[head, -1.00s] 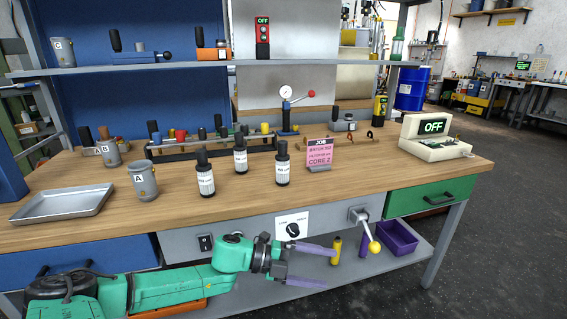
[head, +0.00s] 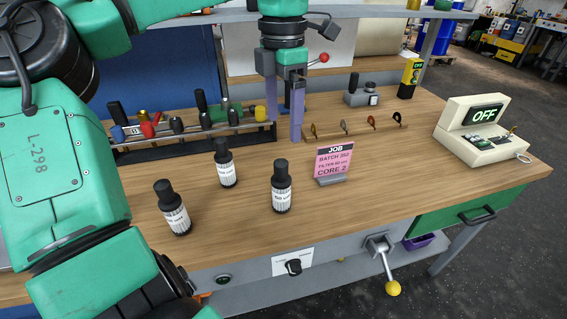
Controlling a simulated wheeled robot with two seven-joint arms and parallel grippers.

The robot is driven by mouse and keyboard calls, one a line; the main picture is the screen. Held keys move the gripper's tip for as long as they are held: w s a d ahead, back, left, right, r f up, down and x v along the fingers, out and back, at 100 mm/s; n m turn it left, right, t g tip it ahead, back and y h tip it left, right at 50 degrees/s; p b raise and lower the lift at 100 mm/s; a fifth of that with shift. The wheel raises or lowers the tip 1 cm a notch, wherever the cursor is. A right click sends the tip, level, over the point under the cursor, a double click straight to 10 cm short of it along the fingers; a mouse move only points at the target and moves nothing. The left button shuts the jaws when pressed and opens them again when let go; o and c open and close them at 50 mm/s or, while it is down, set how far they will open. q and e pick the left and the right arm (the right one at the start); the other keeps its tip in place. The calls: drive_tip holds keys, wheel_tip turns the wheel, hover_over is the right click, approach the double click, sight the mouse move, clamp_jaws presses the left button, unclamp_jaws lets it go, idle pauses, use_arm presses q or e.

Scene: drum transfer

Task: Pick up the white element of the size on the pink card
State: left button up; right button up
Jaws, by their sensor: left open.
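The pink card (head: 335,159) stands upright in a grey holder on the bench. It reads JOB, a batch line, a filter line that looks like 60 µm, and CORE 2. No thing in view can be made out for sure as a white element; the card's size cannot be matched to one. My left gripper (head: 284,128) is open and empty, its purple fingers pointing down. It is behind the card and to its left, at the right end of the rack (head: 190,142). My right gripper is not in view.
Three black-capped bottles with white labels stand on the bench: left (head: 173,208), middle (head: 224,163) and right (head: 281,187). The rack holds several coloured pieces. A rail (head: 357,133) with several small loops is behind the card. A cream box (head: 485,131) shows OFF. The front right bench is clear.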

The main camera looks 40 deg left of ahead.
use_arm(q)
hover_over(281, 174)
drive_tip(key=f, duration=0.5)
drive_tip(key=shift+w+a+f+b, duration=0.15)
drive_tip(key=shift+w+b, duration=0.25)
drive_tip(key=f, duration=0.8)
drive_tip(key=shift+a+f, duration=0.15)
drive_tip(key=shift+a, duration=0.15)
drive_tip(key=shift+w+f, duration=0.15)
drive_tip(key=shift+f, duration=0.05)
clamp_jaws()
drive_tip(key=shift+r, duration=0.15)
